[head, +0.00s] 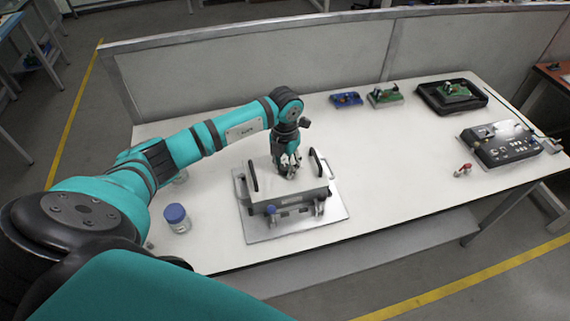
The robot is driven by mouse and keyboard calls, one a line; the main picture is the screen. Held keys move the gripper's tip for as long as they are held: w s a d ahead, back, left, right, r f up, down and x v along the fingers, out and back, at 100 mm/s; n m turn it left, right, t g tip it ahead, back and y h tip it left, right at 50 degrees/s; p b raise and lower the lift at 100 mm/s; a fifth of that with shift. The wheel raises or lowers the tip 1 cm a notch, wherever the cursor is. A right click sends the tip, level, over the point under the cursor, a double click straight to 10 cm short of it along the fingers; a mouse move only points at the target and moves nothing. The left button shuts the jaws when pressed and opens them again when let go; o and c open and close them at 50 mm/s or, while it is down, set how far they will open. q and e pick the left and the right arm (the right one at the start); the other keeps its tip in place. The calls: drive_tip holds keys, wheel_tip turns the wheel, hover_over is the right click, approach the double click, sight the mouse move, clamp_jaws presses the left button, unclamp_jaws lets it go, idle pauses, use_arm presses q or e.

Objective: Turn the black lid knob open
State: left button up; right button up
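A silvery metal box (312,192) stands on a flat metal plate (262,228) in the middle of the white table. Two upright black handles rise from its top, a left one (252,176) and a right one (315,161). My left gripper (289,172) points down between the two handles, at or just above the lid. Its fingers are too small to tell whether they are open or shut. I cannot make out the black lid knob; the gripper may hide it. My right gripper is not in view.
A blue-lidded jar (176,217) stands left of the box, near my arm. A small red object (463,170), a dark control unit (502,145), a black tray (436,99) and small circuit boards (384,96) are to the right. A grey partition (250,80) borders the table's back.

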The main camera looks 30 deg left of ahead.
use_arm(q)
clamp_jaws()
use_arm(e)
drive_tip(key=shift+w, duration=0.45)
use_arm(q)
drive_tip(key=m+b, duration=0.3)
drive_tip(key=shift+a+f, duration=0.1)
drive_tip(key=shift+f, duration=0.05)
drive_tip(key=m+b, duration=0.4)
drive_tip(key=m, duration=0.1)
drive_tip(key=m+b, duration=0.4)
drive_tip(key=m, duration=0.1)
drive_tip(key=shift+m, duration=0.4)
drive_tip(key=shift+m+b, duration=1.25)
drive_tip(key=shift+m, duration=0.75)
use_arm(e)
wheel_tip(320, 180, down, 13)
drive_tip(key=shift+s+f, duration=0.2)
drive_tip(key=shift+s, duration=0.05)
use_arm(q)
drive_tip(key=shift+r, duration=0.2)
